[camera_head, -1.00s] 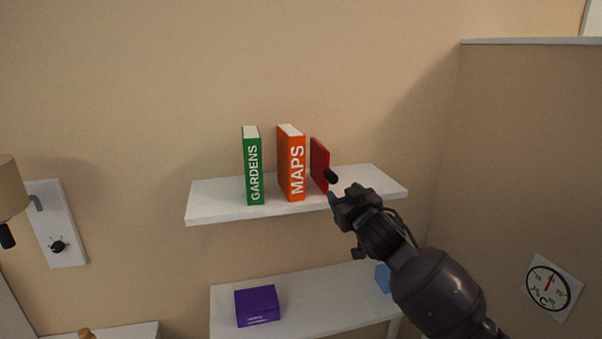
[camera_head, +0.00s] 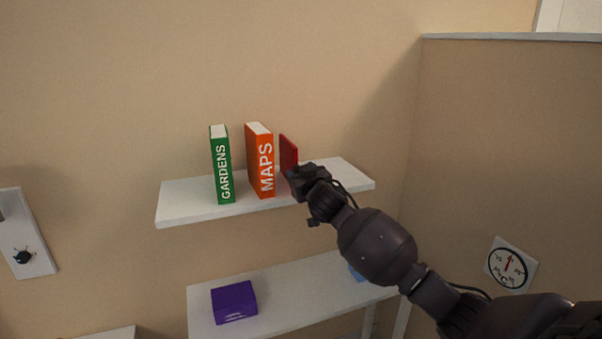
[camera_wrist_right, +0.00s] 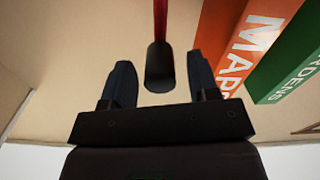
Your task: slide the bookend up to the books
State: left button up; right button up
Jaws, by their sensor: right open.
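The red bookend (camera_head: 289,152) stands upright on the upper white shelf, just right of the orange MAPS book (camera_head: 260,160), with a narrow gap between them. The green GARDENS book (camera_head: 221,165) stands left of MAPS, with a gap between the two. My right gripper (camera_head: 299,178) is at the bookend and hides its lower right part in the head view. In the right wrist view the bookend (camera_wrist_right: 160,16) shows edge-on with a black knob (camera_wrist_right: 159,68). The knob lies between the open, dark fingers, with space on both sides. My left gripper is not in view.
The upper shelf (camera_head: 185,205) is bare at its left end and right of the bookend. The lower shelf (camera_head: 290,286) holds a purple box (camera_head: 234,302) and a blue object (camera_head: 356,273) partly behind my arm. A side wall (camera_head: 500,130) with a dial (camera_head: 510,265) stands right.

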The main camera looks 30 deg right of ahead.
jog(key=shift+w, duration=0.15)
jog(key=shift+c, duration=0.2)
grip_shut()
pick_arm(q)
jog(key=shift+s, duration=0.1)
